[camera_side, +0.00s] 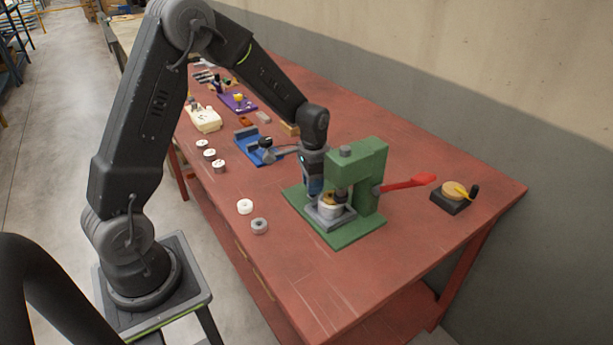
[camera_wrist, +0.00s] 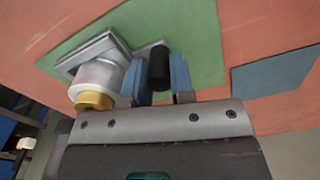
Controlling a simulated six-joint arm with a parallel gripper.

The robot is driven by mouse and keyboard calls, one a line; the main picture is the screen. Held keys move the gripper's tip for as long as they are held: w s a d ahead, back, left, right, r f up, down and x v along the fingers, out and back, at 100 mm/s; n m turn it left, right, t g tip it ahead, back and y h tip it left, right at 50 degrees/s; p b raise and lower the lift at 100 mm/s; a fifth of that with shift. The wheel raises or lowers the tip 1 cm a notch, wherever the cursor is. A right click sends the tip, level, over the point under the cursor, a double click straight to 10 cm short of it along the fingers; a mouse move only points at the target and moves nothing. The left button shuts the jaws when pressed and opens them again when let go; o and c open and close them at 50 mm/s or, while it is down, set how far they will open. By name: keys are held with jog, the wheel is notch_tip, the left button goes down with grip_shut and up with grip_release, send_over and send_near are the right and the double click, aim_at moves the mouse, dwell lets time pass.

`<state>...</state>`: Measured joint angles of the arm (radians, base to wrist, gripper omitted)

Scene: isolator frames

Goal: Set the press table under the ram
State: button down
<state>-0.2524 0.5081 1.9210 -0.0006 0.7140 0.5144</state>
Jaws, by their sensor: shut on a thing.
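The green press (camera_side: 368,168) stands on a flat green base (camera_side: 350,237), with a red lever (camera_side: 408,182) out to the right. The grey press table (camera_side: 318,223) lies on that base and also shows in the wrist view (camera_wrist: 84,56). A white-grey cylinder (camera_wrist: 97,76) with a brass-coloured top (camera_wrist: 94,101) sits on it. The ram (camera_side: 341,192) is close above the cylinder; I cannot tell whether they line up. My gripper (camera_wrist: 158,62) has its blue fingers shut on a black upright knob (camera_wrist: 160,68) beside the table. The knob's foot is hidden.
A white ring (camera_side: 245,206) and a grey ring (camera_side: 260,226) lie left of the press. Several small cylinders (camera_side: 210,154), a blue fixture (camera_side: 258,148) and a purple fixture (camera_side: 238,102) stand further back. A black block with a round tan top (camera_side: 454,192) is at right. The red bench front is clear.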

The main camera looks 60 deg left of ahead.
jog(key=c, duration=1)
grip_release()
jog(key=shift+a, duration=0.1)
notch_tip(320, 180, up, 14)
jog(key=shift+f, duration=0.1)
